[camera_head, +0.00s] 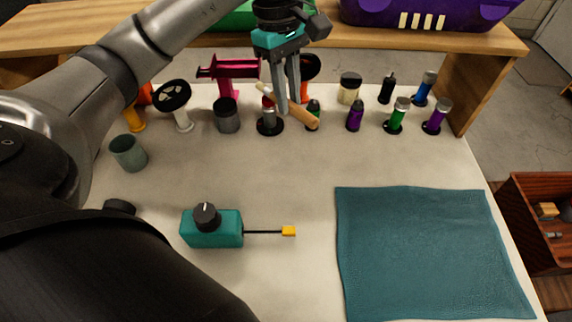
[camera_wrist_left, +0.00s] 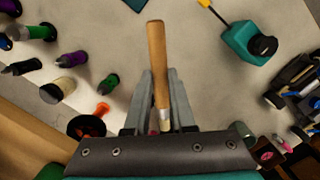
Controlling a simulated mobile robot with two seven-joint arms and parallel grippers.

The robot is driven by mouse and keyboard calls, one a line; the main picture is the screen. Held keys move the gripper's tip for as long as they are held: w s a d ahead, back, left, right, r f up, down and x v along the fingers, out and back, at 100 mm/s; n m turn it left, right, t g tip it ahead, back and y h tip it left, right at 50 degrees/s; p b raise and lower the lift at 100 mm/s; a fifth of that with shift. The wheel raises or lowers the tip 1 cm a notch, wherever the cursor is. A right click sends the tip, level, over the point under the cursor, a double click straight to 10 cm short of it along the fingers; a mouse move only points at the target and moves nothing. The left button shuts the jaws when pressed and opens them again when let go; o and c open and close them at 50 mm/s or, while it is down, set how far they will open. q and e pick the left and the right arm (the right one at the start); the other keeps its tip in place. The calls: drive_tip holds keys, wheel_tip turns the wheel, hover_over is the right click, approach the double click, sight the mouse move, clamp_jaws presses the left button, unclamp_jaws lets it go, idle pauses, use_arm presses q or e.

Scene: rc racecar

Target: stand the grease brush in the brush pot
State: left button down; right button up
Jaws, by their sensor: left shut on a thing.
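The grease brush has a light wooden handle (camera_head: 304,114), seen in the head view at the back of the bench. My left gripper (camera_head: 288,106) is shut on it, above the row of small items. The handle slants down to the right there. In the left wrist view the handle (camera_wrist_left: 156,50) sticks out beyond my left gripper's fingertips (camera_wrist_left: 160,73); a pale part shows between the fingers and the bristles are not clear. An open, empty-looking grey-green cup (camera_head: 128,152), likely the brush pot, stands upright at the left, apart from the brush. My right gripper is not in view.
Several shocks and bottles stand along the back, with a dark grey cylinder (camera_head: 227,116) among them. A teal box with a black knob (camera_head: 218,230) sits front centre. A blue-green mat (camera_head: 425,250) lies at right. The middle of the bench is clear.

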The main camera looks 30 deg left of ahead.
use_arm(q)
wheel_tip(320, 180, down, 9)
drive_tip(key=b, duration=0.4)
hover_over(289, 173)
wheel_tip(289, 173, down, 6)
drive_tip(key=shift+a, duration=0.15)
drive_tip(key=shift+f+b, duration=0.35)
drive_tip(key=shift+f, duration=2)
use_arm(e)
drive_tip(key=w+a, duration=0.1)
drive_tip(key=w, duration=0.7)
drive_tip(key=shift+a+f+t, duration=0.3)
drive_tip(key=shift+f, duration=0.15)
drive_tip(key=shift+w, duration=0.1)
